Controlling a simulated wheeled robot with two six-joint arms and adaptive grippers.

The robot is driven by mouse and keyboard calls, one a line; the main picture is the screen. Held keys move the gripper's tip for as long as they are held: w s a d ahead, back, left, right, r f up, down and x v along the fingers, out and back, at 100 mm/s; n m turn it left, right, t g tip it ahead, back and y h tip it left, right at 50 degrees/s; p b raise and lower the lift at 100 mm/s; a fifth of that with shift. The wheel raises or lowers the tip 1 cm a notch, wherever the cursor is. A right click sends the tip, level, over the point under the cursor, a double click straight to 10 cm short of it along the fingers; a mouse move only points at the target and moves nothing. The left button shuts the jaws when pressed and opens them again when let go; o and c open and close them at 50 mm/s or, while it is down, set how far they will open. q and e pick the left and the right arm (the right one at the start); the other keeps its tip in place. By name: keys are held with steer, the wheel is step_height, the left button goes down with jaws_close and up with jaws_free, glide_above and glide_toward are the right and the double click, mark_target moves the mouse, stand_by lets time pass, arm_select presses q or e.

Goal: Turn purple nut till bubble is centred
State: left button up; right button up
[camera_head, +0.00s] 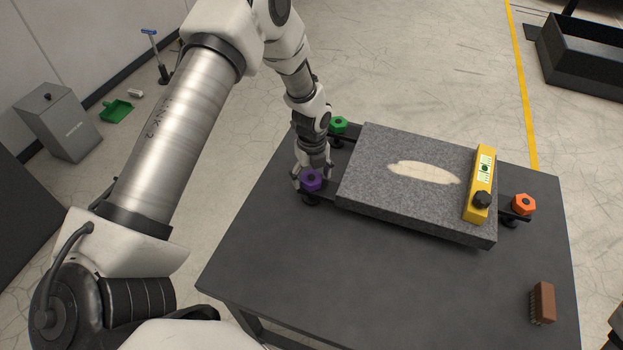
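The purple nut (311,182) sits on a levelling foot at the near left corner of the grey granite slab (378,170). My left gripper (312,181) is directly over the purple nut, with its fingers down on either side of it. I cannot tell whether the fingers press on the nut. A yellow spirit level (477,205) with a black knob lies on the right part of the slab. Its green vial (485,168) shows, but the bubble's place is too small to tell. My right gripper is not in view.
A green nut (338,125) is at the slab's far left corner and an orange nut (523,204) at its right. A brown brush (543,302) lies at the right of the dark table (400,290). The table's front middle is clear.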

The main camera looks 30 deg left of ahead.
mark_target(312, 177)
arm_select(q)
step_height(312, 177, up, 6)
steer(key=p, duration=0.4)
steer(key=shift+s+r, duration=0.1)
steer(key=shift+r, duration=0.05)
